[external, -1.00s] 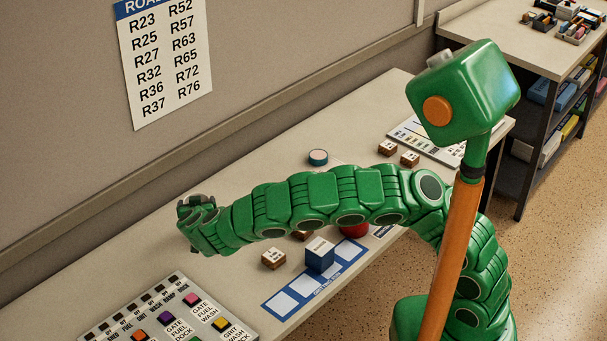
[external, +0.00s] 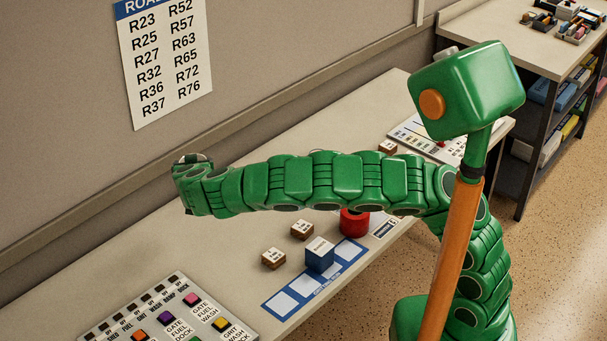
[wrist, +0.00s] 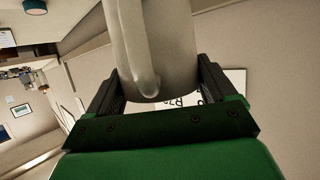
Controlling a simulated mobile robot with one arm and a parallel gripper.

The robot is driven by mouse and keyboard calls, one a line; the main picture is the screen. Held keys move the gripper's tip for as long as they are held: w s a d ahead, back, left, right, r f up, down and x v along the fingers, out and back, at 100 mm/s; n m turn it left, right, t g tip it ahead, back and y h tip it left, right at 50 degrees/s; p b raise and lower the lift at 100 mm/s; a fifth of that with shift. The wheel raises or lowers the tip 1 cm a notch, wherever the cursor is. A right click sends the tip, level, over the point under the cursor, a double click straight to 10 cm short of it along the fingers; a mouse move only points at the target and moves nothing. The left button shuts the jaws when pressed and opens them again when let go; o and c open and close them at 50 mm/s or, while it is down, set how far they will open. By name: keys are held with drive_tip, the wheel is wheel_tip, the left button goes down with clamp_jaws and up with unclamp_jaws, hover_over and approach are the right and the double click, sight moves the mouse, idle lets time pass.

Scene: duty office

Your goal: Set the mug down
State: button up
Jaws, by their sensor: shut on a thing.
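The mug (wrist: 165,45) is pale grey-beige with a handle facing the wrist camera. It fills the upper middle of the wrist view, and its top runs out of frame. My gripper (wrist: 157,85) is shut on it, with one dark finger on each side. In the external view my gripper (external: 192,160) is at the far left end of my arm, raised above the table. The mug is mostly hidden there behind the gripper.
The table (external: 130,262) has bare room below and left of my gripper. Several wooden tiles (external: 273,258), a blue block (external: 320,255) on a blue strip (external: 283,300), a red round object (external: 353,222) and a button panel (external: 150,315) stand along the front.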

drive_tip(key=w+d+f+m+h, duration=0.2)
drive_tip(key=w+d+m+h, duration=0.1)
drive_tip(key=d, duration=1)
drive_tip(key=w+d+f+m+h, duration=0.2)
drive_tip(key=w+d+m+h, duration=0.15)
drive_tip(key=d, duration=0.95)
drive_tip(key=shift+g, duration=0.3)
drive_tip(key=shift+w+a+f, duration=1.4)
drive_tip(key=shift+w+f, duration=0.25)
drive_tip(key=shift+f, duration=0.6)
drive_tip(key=shift+w+a+f, duration=1.4)
drive_tip(key=shift+w+f, duration=0.3)
drive_tip(key=shift+f, duration=0.5)
drive_tip(key=shift+w+a+f, duration=1.4)
drive_tip(key=shift+w+f, duration=0.25)
drive_tip(key=shift+f, duration=0.6)
drive_tip(key=o, duration=1.1)
drive_tip(key=shift+f+n, duration=0.1)
drive_tip(key=shift+n, duration=0.15)
